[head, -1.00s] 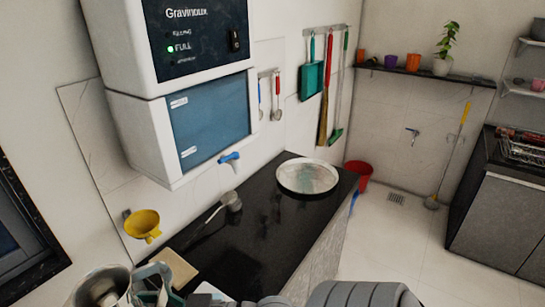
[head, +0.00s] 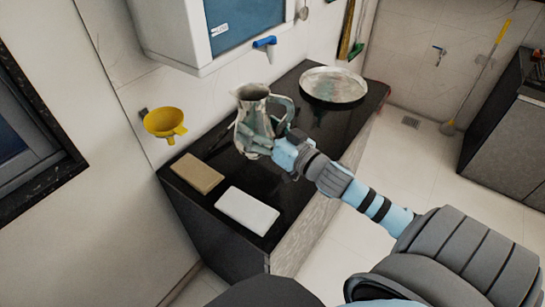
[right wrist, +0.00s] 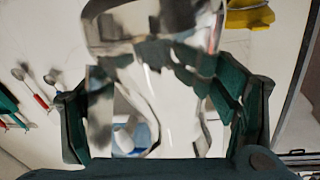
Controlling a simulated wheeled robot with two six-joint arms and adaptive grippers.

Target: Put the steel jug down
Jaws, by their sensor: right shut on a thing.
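The steel jug (head: 251,103) is shiny and upright, or nearly so, over the black counter (head: 203,152) in the head view. In the right wrist view the jug (right wrist: 160,50) fills the space between the fingers of my right gripper (right wrist: 160,115). The jug's base is partly hidden, and I cannot tell whether it touches the counter. My left gripper is not in view.
A round metal pan (head: 333,88) sits behind the jug to the right. A brown board (head: 197,173) and a white board (head: 247,211) lie at the near end. A yellow funnel (head: 163,122) hangs on the wall.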

